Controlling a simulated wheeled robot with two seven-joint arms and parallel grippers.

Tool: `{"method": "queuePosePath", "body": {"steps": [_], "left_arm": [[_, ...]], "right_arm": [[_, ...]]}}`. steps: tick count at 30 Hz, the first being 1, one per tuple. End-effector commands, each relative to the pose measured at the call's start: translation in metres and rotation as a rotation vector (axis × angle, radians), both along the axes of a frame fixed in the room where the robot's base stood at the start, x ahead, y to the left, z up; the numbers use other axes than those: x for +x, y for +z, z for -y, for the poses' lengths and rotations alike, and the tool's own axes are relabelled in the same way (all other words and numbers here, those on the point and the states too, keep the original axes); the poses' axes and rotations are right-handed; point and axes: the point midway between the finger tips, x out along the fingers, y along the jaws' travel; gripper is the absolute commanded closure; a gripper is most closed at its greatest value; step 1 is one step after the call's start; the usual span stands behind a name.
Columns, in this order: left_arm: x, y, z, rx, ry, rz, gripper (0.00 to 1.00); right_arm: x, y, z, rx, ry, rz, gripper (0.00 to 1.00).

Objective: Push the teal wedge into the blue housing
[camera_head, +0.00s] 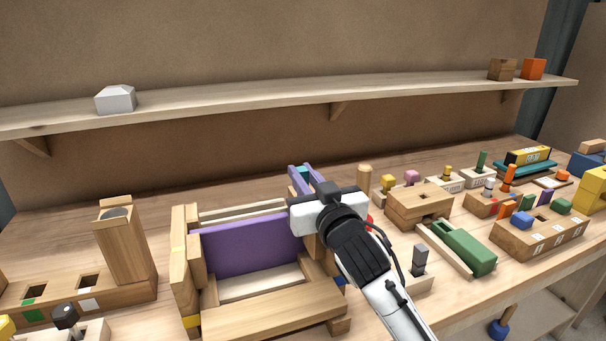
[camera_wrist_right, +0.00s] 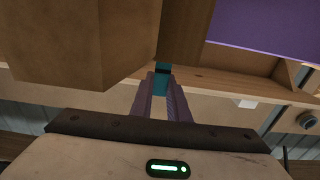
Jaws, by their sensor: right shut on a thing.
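A small teal piece (camera_head: 302,170), which looks like the teal wedge, sits between the purple fingers of my right gripper (camera_head: 301,172). The wrist view also shows this teal piece (camera_wrist_right: 161,84) between the two fingertips (camera_wrist_right: 161,86), beside a wooden part. My right gripper is shut on it, at the right end of the wooden frame with the purple panel. The wedge's full shape is hidden by the fingers. I cannot clearly make out the blue housing; only a small blue bit (camera_head: 340,281) shows at the frame's right side, partly behind my arm. My left gripper is not in view.
The wooden frame with a purple panel (camera_head: 243,246) stands in the middle. A tall wooden block (camera_head: 124,250) stands left of it. A green block (camera_head: 468,247) and several small peg blocks fill the right of the bench. A shelf (camera_head: 240,96) runs above.

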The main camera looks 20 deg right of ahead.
Motion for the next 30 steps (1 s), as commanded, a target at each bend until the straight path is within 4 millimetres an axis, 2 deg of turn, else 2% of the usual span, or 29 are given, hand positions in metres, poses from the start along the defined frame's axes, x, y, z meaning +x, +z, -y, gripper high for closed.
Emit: {"method": "queuePosePath", "body": {"steps": [11, 12, 15, 25, 30], "left_arm": [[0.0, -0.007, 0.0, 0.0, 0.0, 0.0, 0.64], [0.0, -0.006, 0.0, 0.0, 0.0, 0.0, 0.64], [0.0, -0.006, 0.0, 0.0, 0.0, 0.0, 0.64], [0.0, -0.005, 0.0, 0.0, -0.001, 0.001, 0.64], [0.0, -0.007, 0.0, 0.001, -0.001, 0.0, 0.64]], "right_arm": [[0.0, -0.011, 0.0, 0.0, 0.0, 0.0, 1.0], [0.0, -0.01, 0.0, 0.0, 0.0, 0.001, 0.8], [0.0, -0.009, 0.0, 0.0, 0.0, 0.0, 0.63], [-0.001, -0.01, 0.0, 0.0, 0.0, 0.0, 0.63], [-0.021, -0.011, 0.0, 0.001, 0.001, 0.0, 0.63]]}}
